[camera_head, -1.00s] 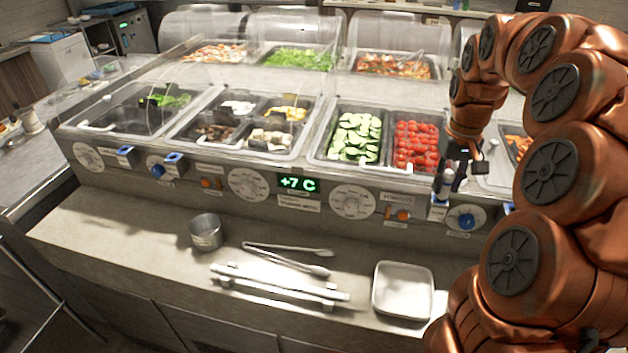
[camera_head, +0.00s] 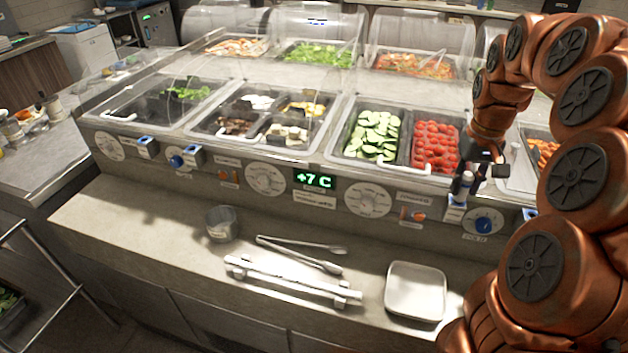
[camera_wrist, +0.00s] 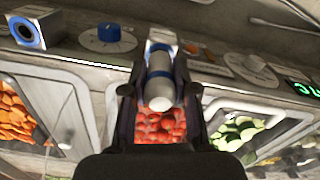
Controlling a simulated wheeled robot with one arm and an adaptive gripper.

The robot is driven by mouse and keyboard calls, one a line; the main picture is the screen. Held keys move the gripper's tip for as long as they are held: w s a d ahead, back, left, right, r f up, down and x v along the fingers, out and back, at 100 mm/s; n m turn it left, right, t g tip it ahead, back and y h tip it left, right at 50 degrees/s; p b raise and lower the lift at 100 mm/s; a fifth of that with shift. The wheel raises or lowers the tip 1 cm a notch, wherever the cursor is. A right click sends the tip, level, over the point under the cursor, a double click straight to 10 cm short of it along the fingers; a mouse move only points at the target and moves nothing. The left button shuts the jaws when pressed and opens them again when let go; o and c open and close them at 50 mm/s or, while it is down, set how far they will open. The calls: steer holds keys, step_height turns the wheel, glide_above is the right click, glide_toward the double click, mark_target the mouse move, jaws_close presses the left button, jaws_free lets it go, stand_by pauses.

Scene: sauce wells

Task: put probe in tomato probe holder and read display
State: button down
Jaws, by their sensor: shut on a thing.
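My gripper (camera_head: 469,182) is at the counter front below the tomato pan, right of the middle. The red tomatoes (camera_head: 435,145) fill a pan just behind. The green display (camera_head: 314,180) reads +7 C.
A blue knob (camera_head: 484,223) is right of the holder. Other blue-ringed holders (camera_head: 146,147) sit along the panel. Cucumber slices (camera_head: 374,135) are left of the tomatoes. A metal cup (camera_head: 221,224), tongs (camera_head: 300,250) and an empty white tray (camera_head: 415,292) lie on the lower shelf.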

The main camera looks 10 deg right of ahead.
steer(key=shift+r, duration=0.15)
steer(key=shift+r+p, duration=0.9)
steer(key=shift+r, duration=2.7)
